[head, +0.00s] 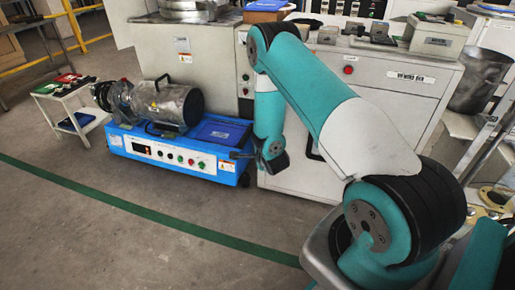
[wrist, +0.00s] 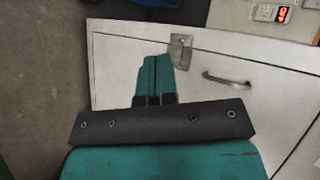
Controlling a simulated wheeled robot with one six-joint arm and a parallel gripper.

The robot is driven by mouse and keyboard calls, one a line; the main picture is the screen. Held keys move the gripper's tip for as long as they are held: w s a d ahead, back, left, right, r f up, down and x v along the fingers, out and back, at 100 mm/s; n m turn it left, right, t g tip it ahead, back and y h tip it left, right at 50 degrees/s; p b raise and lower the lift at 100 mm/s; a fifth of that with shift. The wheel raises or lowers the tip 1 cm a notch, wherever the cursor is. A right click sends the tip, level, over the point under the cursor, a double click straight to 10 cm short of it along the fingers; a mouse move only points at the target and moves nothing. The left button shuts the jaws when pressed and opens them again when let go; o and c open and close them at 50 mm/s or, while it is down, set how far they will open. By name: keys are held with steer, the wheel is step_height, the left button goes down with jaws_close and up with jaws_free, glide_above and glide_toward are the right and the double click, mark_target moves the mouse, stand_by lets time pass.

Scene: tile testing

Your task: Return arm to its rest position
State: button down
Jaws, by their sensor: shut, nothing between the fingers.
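My arm (head: 335,110), teal with a white cover, reaches up from the lower right in the head view and bends at a dark elbow. Its forearm hangs down in front of the white cabinet (head: 376,88), beside the blue machine base (head: 178,158). In the wrist view, my gripper (wrist: 154,66) has its teal fingers shut together with nothing between them. Behind them is a white cabinet door with a metal latch (wrist: 181,50) and a handle (wrist: 226,80). The fingertips are hard to make out in the head view.
A metal motor (head: 168,103) sits on the blue base. A small white side table (head: 66,95) stands at the left. Grey tool blocks (head: 375,32) lie on the cabinet top. The floor at front left is clear, crossed by a green line (head: 150,213).

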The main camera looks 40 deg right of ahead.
steer(key=shift+s+a+r, duration=0.1)
steer(key=shift+a+r, duration=0.1)
steer(key=shift+a, duration=0.1)
stand_by(0.4)
